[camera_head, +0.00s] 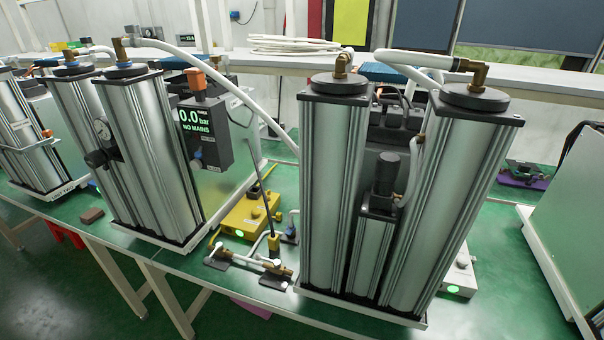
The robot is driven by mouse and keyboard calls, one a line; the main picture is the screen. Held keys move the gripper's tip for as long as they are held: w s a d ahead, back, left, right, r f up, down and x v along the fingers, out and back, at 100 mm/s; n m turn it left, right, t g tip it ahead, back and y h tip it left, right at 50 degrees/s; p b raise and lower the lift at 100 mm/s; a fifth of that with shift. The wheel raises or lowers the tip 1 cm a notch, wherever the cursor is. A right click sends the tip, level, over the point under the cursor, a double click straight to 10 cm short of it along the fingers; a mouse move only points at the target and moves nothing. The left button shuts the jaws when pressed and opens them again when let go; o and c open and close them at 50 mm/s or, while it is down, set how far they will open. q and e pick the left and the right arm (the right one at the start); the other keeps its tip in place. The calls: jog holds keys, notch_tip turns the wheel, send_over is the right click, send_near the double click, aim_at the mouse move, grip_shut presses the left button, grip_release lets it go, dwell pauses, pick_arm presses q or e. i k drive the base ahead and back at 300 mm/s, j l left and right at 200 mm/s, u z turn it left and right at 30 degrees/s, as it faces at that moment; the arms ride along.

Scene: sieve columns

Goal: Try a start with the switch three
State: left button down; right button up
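Neither of my grippers shows in the head view. No switch in view is legibly marked three. A dark display box (206,135) between the column pairs reads "0.0 bar" and "NO MAINS" in green, with an orange part (196,83) on top. A yellow box (250,216) with dark knobs and a lit green spot sits on the bench behind the brass-fitted hose piece. A pale box (459,274) with a green light stands partly hidden behind the right column. Tall silver sieve columns (329,190) stand in front, with another pair (140,150) to the left.
The green bench top (160,262) is bare in places. A hose piece with brass fittings (255,262) and a thin dark upright rod (265,195) stand between the column pairs. A coiled white hose (292,45) lies on the rear shelf. A brown block (92,215) lies at left.

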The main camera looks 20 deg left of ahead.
aim_at(198, 154)
jog(key=u, duration=1.3)
